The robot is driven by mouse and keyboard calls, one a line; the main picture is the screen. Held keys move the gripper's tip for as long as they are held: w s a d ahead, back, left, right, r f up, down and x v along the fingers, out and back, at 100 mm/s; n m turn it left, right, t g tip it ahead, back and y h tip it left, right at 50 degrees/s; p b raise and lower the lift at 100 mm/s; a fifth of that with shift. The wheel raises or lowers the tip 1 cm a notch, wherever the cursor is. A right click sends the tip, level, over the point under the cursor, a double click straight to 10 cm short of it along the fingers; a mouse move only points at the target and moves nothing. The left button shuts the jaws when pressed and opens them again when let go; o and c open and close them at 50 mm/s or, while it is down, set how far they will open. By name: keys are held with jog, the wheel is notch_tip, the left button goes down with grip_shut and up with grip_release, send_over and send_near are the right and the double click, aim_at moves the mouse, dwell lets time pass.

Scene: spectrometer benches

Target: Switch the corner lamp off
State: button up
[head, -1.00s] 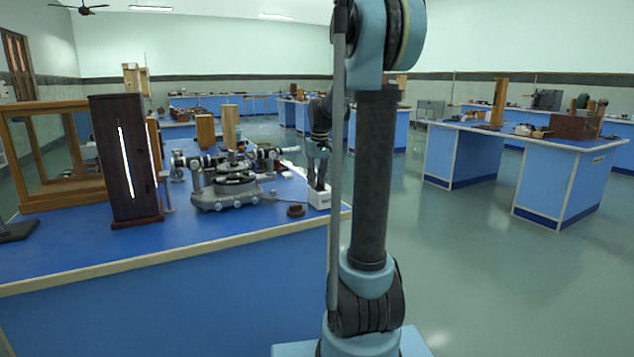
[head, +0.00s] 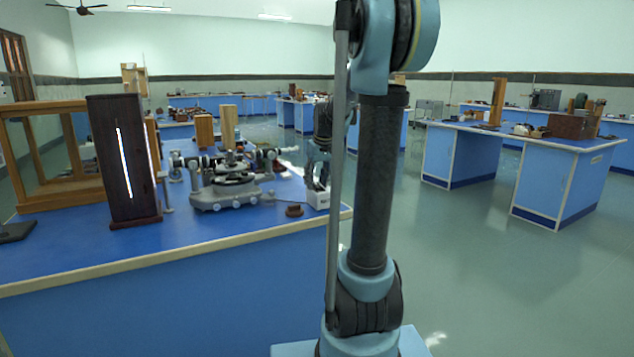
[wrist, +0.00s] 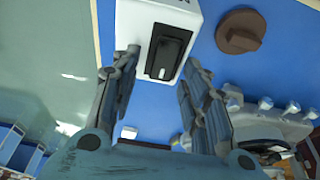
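A white switch box (head: 318,200) stands at the near right corner of the blue bench. In the wrist view the white box (wrist: 197,28) carries a black rocker switch (wrist: 168,52). My gripper (wrist: 161,64) is open, its two fingers apart on either side of the rocker's near end. I cannot tell whether the fingers touch the box. In the head view my gripper (head: 318,180) is just above the box, partly behind my arm. A tall dark wooden lamp housing (head: 108,170) on the same bench has a brightly lit vertical slit.
A grey spectrometer (head: 228,185) stands between the lamp housing and the switch box. A small brown round piece (head: 294,210) lies left of the box and shows in the wrist view (wrist: 240,32). A wooden-framed case (head: 45,196) stands at left. Open floor lies right of the bench.

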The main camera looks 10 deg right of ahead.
aim_at(321, 188)
jog(key=v, duration=1.2)
jog(key=shift+f, duration=0.1)
jog(key=s+f+m, duration=0.1)
jog(key=s+f, duration=1.1)
jog(key=s, duration=0.4)
jog(key=s+f+m+g+h, duration=0.1)
jog(key=s+f+m, duration=0.1)
jog(key=s+f, duration=1.1)
jog(key=s, duration=0.3)
jog(key=shift+a+f, duration=0.2)
jog(key=shift+f, duration=0.1)
jog(key=shift+s, duration=0.1)
